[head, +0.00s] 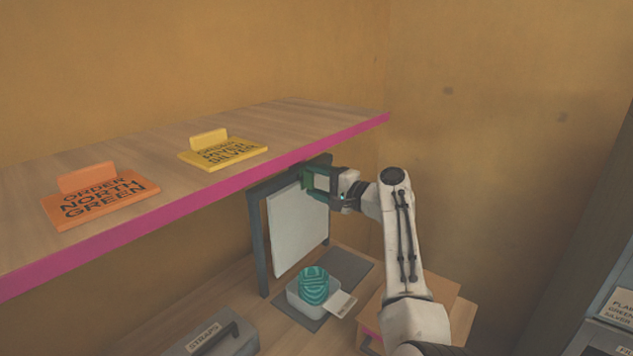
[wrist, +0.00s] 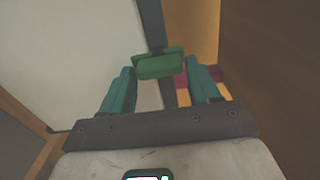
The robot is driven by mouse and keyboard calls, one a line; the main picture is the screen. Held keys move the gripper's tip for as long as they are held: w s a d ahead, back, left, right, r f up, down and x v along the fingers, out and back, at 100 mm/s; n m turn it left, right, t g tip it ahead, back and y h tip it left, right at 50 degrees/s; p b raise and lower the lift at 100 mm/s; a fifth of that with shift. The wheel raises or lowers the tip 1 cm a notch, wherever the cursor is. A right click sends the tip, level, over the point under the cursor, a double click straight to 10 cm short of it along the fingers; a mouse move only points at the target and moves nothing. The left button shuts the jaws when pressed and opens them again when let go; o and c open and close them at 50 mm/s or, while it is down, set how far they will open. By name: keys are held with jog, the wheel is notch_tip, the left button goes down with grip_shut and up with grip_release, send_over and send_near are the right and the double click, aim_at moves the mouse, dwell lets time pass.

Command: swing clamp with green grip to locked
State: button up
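In the head view the green grip (head: 308,181) shows at the upper part of a grey frame (head: 258,240) holding a white plate (head: 297,228). My gripper (wrist: 160,75) has its two teal fingers spread, one on each side of the grip, with their tips close to its ends. I cannot tell whether the tips touch it. In the head view my gripper (head: 322,184) partly hides the clamp, so its arm and pivot are unclear.
A wooden shelf with a pink edge (head: 200,215) runs just left of and above my gripper, bearing an orange sign (head: 100,197) and a yellow sign (head: 222,153). Below stand a light bin (head: 300,302) with a teal striped item (head: 314,284) and a grey straps box (head: 215,335).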

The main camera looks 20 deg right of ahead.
jog(key=shift+o, duration=1.2)
jog(key=shift+a, duration=0.1)
jog(key=b+v, duration=0.1)
jog(key=v, duration=1)
